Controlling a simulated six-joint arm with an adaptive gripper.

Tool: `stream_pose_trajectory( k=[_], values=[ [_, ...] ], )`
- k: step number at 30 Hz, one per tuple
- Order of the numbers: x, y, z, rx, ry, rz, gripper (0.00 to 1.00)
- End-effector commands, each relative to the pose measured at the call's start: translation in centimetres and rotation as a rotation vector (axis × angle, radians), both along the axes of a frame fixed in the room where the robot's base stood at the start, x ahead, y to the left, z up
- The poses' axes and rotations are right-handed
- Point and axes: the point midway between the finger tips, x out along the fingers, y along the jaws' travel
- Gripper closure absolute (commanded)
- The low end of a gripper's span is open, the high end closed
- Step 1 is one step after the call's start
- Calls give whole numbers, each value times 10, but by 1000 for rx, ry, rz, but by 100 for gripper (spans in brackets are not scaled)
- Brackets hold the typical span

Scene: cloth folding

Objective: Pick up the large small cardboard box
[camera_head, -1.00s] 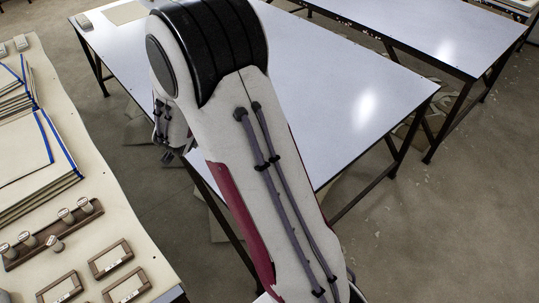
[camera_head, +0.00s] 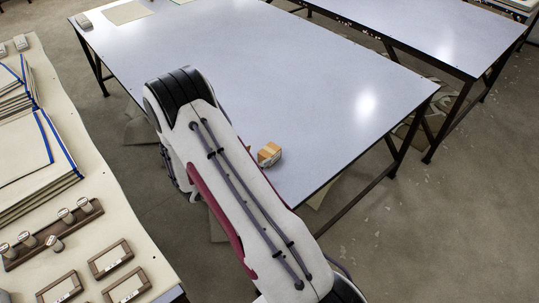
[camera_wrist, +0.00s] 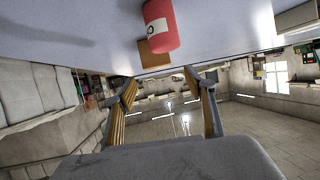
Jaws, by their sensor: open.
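A small cardboard box (camera_head: 269,154), tan with a lighter band, sits on the table near its front edge, just right of my arm in the head view. In the wrist view a brown cardboard box (camera_wrist: 154,54) lies at the table edge, partly covered by a red cylinder with a white label (camera_wrist: 161,26). My gripper (camera_wrist: 163,88) is open, its two fingers apart with nothing between them, pointing toward the table edge and the box. In the head view my arm hides most of the gripper.
The pale table (camera_head: 300,80) is mostly bare. A beige sheet (camera_head: 127,12) and a small grey object (camera_head: 84,21) lie at its far left. A side table on the left carries blue-edged boards (camera_head: 40,160), stamps (camera_head: 67,216) and wooden frames (camera_head: 110,258). Another table stands behind.

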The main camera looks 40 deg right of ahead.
Motion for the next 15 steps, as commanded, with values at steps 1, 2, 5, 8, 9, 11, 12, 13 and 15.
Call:
stream_pose_trajectory(
  k=[1,2,5,8,9,11,12,13,15],
  values=[
    [-4,-2,-3,-11,8,-11,46],
    [-6,-3,-4,-17,11,-16,46],
    [-9,-4,-5,-25,17,-25,46],
    [-9,-4,-5,-27,17,-27,46],
    [-9,-4,-5,-27,17,-26,46],
    [-9,-4,-5,-27,17,-26,46],
    [-9,-4,-5,-26,17,-26,46],
    [-9,-4,-5,-26,17,-26,46],
    [-9,-5,-5,-26,17,-26,46]
  ],
)
